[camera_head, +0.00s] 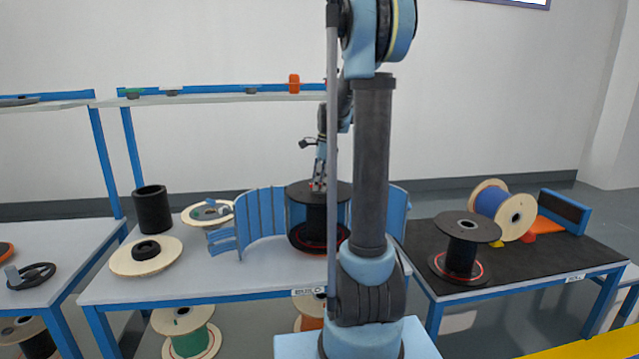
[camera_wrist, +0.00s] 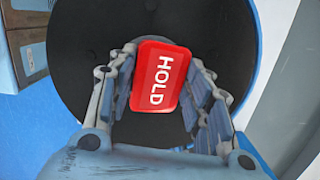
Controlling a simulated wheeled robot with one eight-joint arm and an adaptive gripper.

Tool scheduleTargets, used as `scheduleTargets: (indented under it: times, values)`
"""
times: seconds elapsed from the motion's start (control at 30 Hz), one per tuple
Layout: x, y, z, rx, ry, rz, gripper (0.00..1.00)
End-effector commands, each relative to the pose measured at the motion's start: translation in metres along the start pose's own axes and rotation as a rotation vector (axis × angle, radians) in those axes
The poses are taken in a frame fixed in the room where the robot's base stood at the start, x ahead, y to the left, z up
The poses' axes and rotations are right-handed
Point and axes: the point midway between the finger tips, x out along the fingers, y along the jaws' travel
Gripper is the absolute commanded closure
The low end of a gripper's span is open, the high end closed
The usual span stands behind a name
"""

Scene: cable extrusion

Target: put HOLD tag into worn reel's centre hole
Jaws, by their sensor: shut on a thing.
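The red HOLD tag (camera_wrist: 160,78) is between the fingers of my gripper (camera_wrist: 162,95) in the wrist view, its white lettering facing the camera. My gripper (camera_head: 318,183) is shut on it, over the top of a black reel (camera_head: 320,212) on the middle table. The reel's dark round flange (camera_wrist: 90,40) fills much of the wrist view behind the tag. Its centre hole is hidden by the tag and fingers. I cannot tell whether the tag touches the reel or is partly in the hole.
A curved blue guard (camera_head: 262,217) stands around the reel. A second black reel (camera_head: 461,250) and a blue-wound reel (camera_head: 499,207) are on the right table's dark mat. A black cylinder (camera_head: 152,209) and a pale disc (camera_head: 128,262) with a black ring sit at left.

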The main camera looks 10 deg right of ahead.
Motion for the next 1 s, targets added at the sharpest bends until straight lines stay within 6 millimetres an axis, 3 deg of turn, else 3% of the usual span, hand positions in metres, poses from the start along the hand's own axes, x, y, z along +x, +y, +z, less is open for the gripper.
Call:
scheduleTargets:
  times: [0.4,0.43,0.47,1.0]
  values:
    - [0.0092,0.0011,-0.0019,0.001,0.001,0.003,1.0]
    - [0.0098,0.0012,-0.0021,0.001,0.001,0.004,0.51]
    - [0.0099,0.0011,-0.0021,0.001,0.001,0.004,0.45]
    - [0.0079,0.0009,-0.0027,0.002,0.002,0.001,0.45]
